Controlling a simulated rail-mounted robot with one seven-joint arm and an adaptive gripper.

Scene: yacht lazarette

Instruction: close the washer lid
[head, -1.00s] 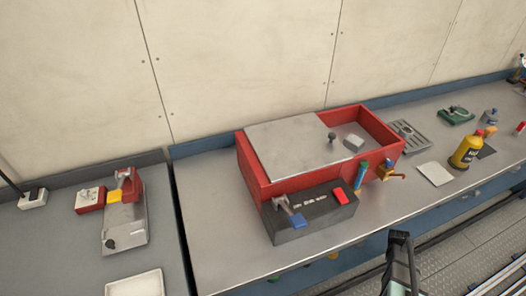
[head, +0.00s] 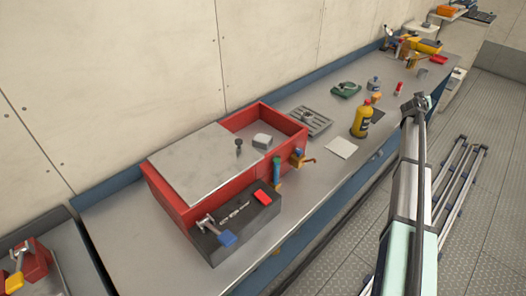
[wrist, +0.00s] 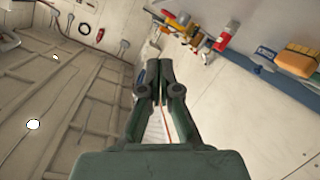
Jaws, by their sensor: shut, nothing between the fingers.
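The washer is a red open-topped box (head: 166,204) on the workbench in the head view. Its flat grey lid (head: 195,165) lies across the left and middle part of the top. A dark knob (head: 238,144) stands near the lid's right end. The right part of the box is uncovered, and a small grey block (head: 262,140) shows there. My gripper (wrist: 166,62) is shut and empty in the wrist view, with walls around it and no washer in sight. In the head view my arm rises at the right, well apart from the washer; I cannot make out the fingers there.
A yellow bottle (head: 361,118) stands farther right. Rails run along the floor.

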